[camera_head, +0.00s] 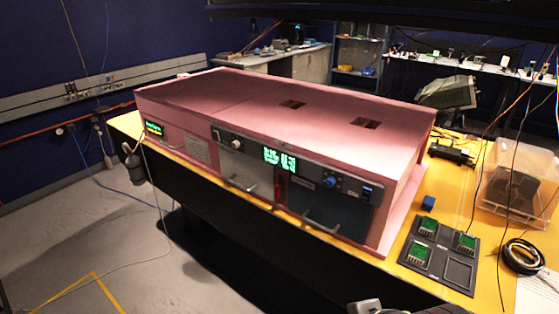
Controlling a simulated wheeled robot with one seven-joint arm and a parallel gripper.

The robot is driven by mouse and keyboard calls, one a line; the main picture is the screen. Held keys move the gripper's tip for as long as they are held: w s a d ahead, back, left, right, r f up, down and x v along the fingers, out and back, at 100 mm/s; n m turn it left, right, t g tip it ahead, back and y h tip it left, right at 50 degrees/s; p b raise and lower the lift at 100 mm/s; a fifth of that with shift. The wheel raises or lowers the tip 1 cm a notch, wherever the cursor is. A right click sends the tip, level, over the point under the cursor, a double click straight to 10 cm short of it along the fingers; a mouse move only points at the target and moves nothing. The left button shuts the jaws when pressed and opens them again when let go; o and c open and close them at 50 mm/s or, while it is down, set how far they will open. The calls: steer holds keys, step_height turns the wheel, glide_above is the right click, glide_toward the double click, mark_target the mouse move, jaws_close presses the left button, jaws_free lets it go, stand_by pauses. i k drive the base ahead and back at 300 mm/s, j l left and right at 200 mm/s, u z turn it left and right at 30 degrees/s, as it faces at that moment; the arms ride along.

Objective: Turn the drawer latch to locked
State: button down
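A long pink foam enclosure (270,108) stands on the yellow-topped bench. Its front has a grey left drawer front with a bar handle (243,184) and a darker right front with a bar handle (321,222). A small pale knob (237,144) sits above the left front. A blue knob (330,182) sits above the right front. I cannot tell which part is the drawer latch or how it is turned. My gripper is not in view; a pale grey part (372,307) at the bottom edge may belong to my arm.
A dark tray (410,266) with green boards, a blue block (428,203), a cable coil (521,256) and a clear bin (513,190) lie right of the enclosure. A grey cable hangs over the bench's left front. The floor at lower left is open.

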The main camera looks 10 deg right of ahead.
mark_target(278, 189)
steer(key=i+j+u, duration=0.2)
steer(key=u, duration=0.2)
steer(key=i+j+u, duration=0.1)
steer(key=i+u, duration=0.15)
steer(key=u, duration=0.2)
steer(key=i+u, duration=0.25)
steer(key=u, duration=0.15)
